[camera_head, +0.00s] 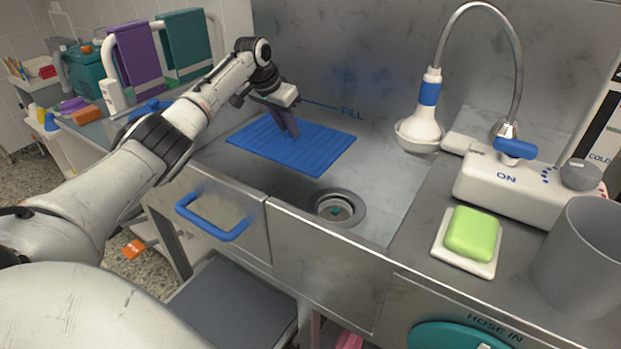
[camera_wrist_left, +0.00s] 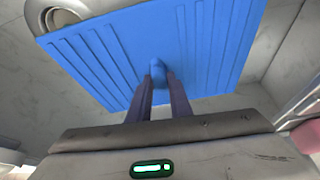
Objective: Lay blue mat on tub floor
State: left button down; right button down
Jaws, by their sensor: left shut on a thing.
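The blue mat (camera_head: 310,148) is a flat ribbed sheet inside the steel tub (camera_head: 392,190), toward its left and back. My left gripper (camera_head: 291,133) reaches down over the mat from the left. In the left wrist view the gripper (camera_wrist_left: 158,92) is shut on a raised blue nub of the mat (camera_wrist_left: 205,45). The mat looks flat and level; I cannot tell whether its underside touches the tub floor. The round drain (camera_head: 338,208) lies uncovered in front of the mat. My right gripper is not in view.
A sprayer (camera_head: 422,122) on a curved hose hangs at the tub's back right. Green soap (camera_head: 472,233) and a grey cup (camera_head: 585,262) stand on the right ledge. A blue handle (camera_head: 212,222) is on the front panel. Purple (camera_head: 134,55) and teal towels (camera_head: 184,45) hang at left.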

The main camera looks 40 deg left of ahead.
aim_at(288, 138)
pick_arm(q)
notch_tip(288, 138, down, 4)
jog(key=shift+f+b, duration=0.2)
jog(key=shift+b, duration=0.25)
notch_tip(288, 138, down, 5)
jog(key=shift+f+b, duration=0.15)
jog(key=shift+b, duration=0.35)
jog(key=shift+w+f, duration=0.1)
jog(key=c, duration=1.7)
grip_release()
jog(key=shift+f, duration=0.15)
jog(key=shift+o, duration=0.4)
